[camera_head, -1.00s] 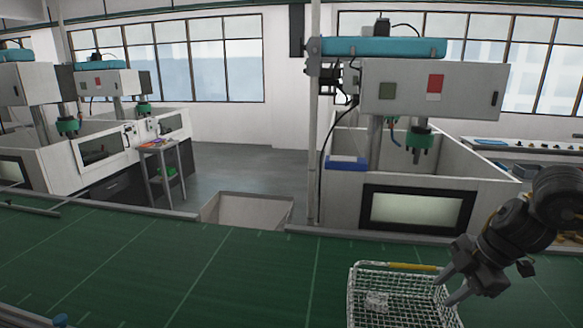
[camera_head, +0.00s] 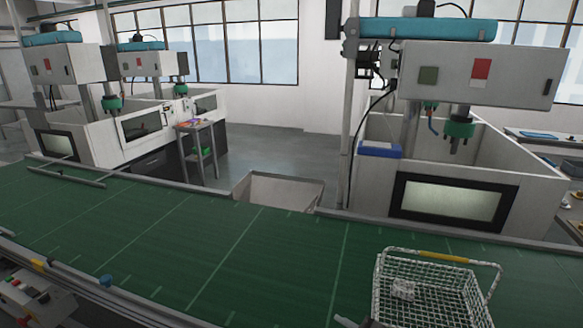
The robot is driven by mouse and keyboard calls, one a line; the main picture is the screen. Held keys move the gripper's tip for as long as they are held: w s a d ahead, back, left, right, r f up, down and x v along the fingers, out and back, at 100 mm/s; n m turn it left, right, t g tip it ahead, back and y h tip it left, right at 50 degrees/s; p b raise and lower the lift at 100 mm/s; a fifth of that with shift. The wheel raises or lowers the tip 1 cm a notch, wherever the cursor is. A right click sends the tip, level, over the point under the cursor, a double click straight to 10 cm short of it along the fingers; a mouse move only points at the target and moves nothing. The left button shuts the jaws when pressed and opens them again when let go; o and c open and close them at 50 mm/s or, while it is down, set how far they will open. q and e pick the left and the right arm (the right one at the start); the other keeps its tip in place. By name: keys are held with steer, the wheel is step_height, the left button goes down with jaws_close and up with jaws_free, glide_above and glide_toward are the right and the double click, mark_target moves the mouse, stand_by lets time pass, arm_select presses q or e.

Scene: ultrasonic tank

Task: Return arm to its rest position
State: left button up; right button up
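A white wire basket (camera_head: 430,300) with a yellow-gripped handle (camera_head: 440,256) stands on the green conveyor belt at the lower right. A small pale object (camera_head: 403,288) lies inside it. The basket's lower part is cut off by the bottom edge. A dark gripper part with a grey fingertip (camera_head: 347,322) just shows at the bottom edge, left of the basket. It seems to be my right gripper, mostly out of frame, and its opening is hidden. Nothing is seen held in it. My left gripper is not in view.
The green belt (camera_head: 180,235) is clear left of the basket. A white tank machine (camera_head: 540,190) with a dark-framed window stands behind the belt. An open bin (camera_head: 280,188) sits left of it. A control panel (camera_head: 35,305) is at the lower left.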

steer(key=s+d+f+m+g+h, duration=0.4)
steer(key=s+d+f+m, duration=0.3)
steer(key=s, duration=0.4)
steer(key=s+d+f+m+g+h, duration=0.35)
steer(key=s+d+f, duration=0.5)
steer(key=s, duration=0.35)
step_height(320, 180, down, 32)
steer(key=a+b, duration=0.1)
steer(key=b, duration=0.6)
steer(key=s+d+f+g+b, duration=0.1)
steer(key=s+f+b, duration=0.2)
steer(key=s+f, duration=0.5)
steer(key=s+d+f+g+b, duration=0.1)
steer(key=s+d+f+b, duration=0.1)
steer(key=s+f, duration=0.7)
step_height(320, 180, down, 7)
steer(key=shift+r+b, duration=0.2)
steer(key=shift+b, duration=0.45)
